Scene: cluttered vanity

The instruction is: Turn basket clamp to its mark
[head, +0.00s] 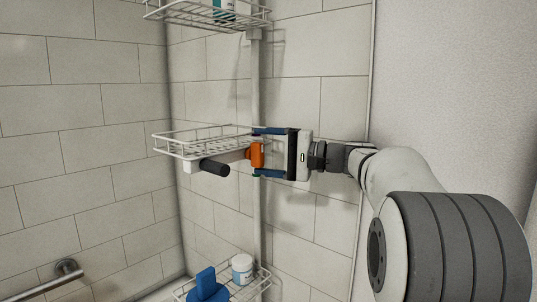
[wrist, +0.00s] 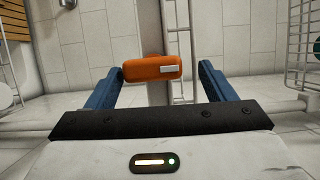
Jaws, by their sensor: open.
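The basket clamp is an orange block (head: 257,155) on the upright pole, beside the middle wire basket (head: 165,143). A black-ended handle (head: 214,168) sticks out just below that basket. My gripper (head: 262,152) is open, reaching in from the right with one blue finger above the clamp and one below. In the wrist view, the orange clamp (wrist: 153,69) lies between the fingertips, with a pale mark on its face. Its left end is close to the left finger; a clear gap shows at the right finger. I cannot tell whether the left finger touches it.
A top wire basket (head: 207,14) holds a bottle. A low basket (head: 262,284) holds a white jar (head: 242,268) and a blue object (head: 206,285). The pole (head: 257,215) runs along the tiled wall. A grab bar (head: 45,282) is at lower left.

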